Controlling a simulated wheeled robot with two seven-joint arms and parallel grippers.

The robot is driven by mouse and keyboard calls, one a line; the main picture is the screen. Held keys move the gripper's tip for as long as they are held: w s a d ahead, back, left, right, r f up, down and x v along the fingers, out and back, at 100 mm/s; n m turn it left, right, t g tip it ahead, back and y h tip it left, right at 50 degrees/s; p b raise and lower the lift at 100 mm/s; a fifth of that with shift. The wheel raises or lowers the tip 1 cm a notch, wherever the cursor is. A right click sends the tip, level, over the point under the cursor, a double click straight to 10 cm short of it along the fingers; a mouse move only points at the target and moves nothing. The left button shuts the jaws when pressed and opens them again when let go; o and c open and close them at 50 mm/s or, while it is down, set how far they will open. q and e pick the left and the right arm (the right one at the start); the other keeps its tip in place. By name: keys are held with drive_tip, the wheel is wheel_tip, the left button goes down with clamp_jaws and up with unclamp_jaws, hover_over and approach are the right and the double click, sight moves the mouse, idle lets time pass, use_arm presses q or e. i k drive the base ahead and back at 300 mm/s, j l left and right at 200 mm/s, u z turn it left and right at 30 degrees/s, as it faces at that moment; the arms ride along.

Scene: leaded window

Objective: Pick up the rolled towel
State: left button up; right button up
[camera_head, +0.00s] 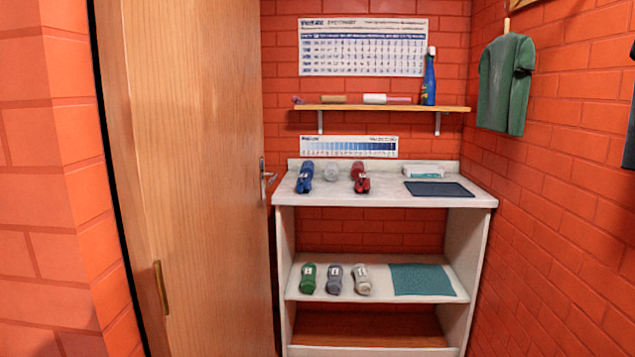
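I cannot tell for sure which thing is the rolled towel. A small white roll (374,99) lies on the wooden wall shelf, and a tan roll (333,99) lies left of it. On the shelf below lie a green item (308,279), a grey one (335,280) and a whitish one (361,280); all are too small to identify. Neither of my grippers is in view.
A wooden door (190,180) fills the left. A blue bottle (429,78) stands on the wall shelf (450,108). The countertop (390,190) holds a dark tray (439,189) and a white-teal pack (423,171). A teal mat (422,280) covers the lower shelf's right. A green garment (505,85) hangs right.

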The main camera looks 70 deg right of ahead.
sight(331, 173)
drive_tip(key=z, duration=2.55)
drive_tip(key=j, duration=0.75)
